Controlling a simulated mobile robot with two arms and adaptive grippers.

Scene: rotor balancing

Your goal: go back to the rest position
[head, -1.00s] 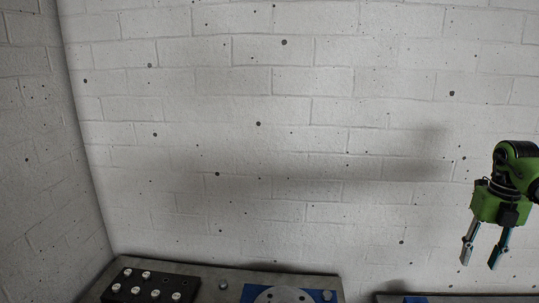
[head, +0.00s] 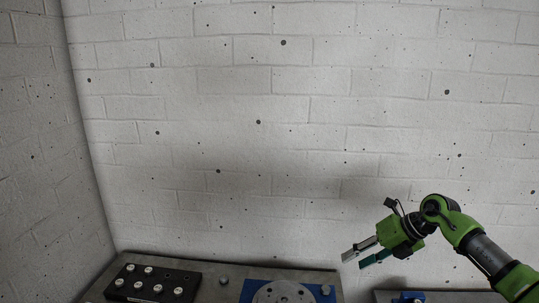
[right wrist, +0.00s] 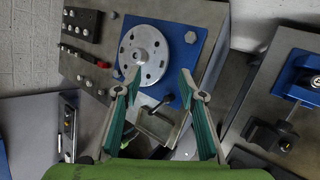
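My right gripper (head: 354,261) is at the lower right of the head view, above the bench. Its fingers point left and slightly down, apart, with nothing between them. In the right wrist view the gripper (right wrist: 160,74) is also open and empty. A round grey rotor disc (right wrist: 132,66) with holes lies on a blue plate (right wrist: 193,22) below and beyond the fingertips. The disc (head: 283,292) is cut off by the bottom edge of the head view. My left gripper is in neither view.
A black block (head: 150,283) with several pale bolts stands on the grey bench (head: 215,271) at left. A second bench (head: 450,297) stands at right, bearing a blue and black fixture (right wrist: 297,72). A brick wall (head: 250,150) closes the back. Air above the benches is clear.

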